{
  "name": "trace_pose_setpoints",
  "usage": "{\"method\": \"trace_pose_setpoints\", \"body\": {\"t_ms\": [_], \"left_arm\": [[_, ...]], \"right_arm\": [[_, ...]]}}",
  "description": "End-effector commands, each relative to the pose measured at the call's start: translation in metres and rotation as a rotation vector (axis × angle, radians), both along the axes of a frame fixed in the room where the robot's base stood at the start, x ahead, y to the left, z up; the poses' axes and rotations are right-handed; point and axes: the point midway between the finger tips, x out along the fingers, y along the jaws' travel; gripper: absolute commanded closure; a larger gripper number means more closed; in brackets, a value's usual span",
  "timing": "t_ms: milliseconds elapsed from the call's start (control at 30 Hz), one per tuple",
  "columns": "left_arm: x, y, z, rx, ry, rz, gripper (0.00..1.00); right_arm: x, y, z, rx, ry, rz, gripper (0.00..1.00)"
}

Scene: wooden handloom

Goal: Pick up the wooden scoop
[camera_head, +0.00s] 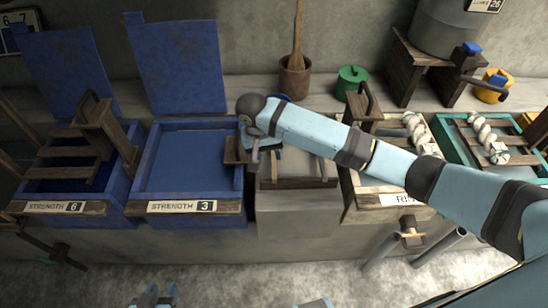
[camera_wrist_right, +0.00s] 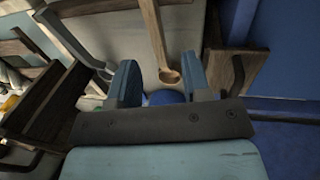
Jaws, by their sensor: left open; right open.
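The wooden scoop (camera_wrist_right: 158,40) shows in the right wrist view, its long handle running to the top edge and its small round bowl (camera_wrist_right: 170,76) at the lower end. It lies over a pale grey surface (camera_wrist_right: 100,35). My right gripper (camera_wrist_right: 160,82) is open, with the bowl end appearing between its two fingers; I see no grip on it. In the head view my right gripper (camera_head: 262,150) is over the grey section beside the blue vat, and my arm hides much there. My left gripper (camera_head: 157,295) is open and empty at the bottom edge, far from the scoop.
The blue vat (camera_head: 190,160) labelled Strength 3 stands left of my right gripper. A brown pot (camera_head: 294,80) with a long wooden stick and a green tin (camera_head: 351,80) stand behind. Wooden frames and trays crowd the right.

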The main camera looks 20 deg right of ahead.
Motion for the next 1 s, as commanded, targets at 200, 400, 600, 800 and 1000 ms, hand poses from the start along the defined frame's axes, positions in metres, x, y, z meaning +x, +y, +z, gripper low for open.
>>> {"method": "trace_pose_setpoints", "body": {"t_ms": [200,400,600,800,1000], "left_arm": [[0.002,-0.003,-0.002,-0.012,0.0,0.01,0.57],[0.003,-0.004,-0.003,-0.016,0.0,0.011,0.57],[0.003,-0.003,-0.007,-0.014,0.001,0.009,0.57],[0.003,-0.002,-0.005,-0.008,-0.005,0.002,0.57],[0.003,-0.001,-0.004,-0.003,-0.007,-0.002,0.57]], "right_arm": [[-0.002,-0.006,-0.031,0.001,0.0,0.001,0.56],[-0.002,-0.01,-0.046,0.0,0.0,0.002,0.56],[-0.002,-0.019,-0.076,0.001,0.0,0.002,0.56],[-0.002,-0.02,-0.086,0.002,-0.002,0.003,0.56],[-0.002,-0.02,-0.086,0.003,-0.002,0.003,0.63]]}}
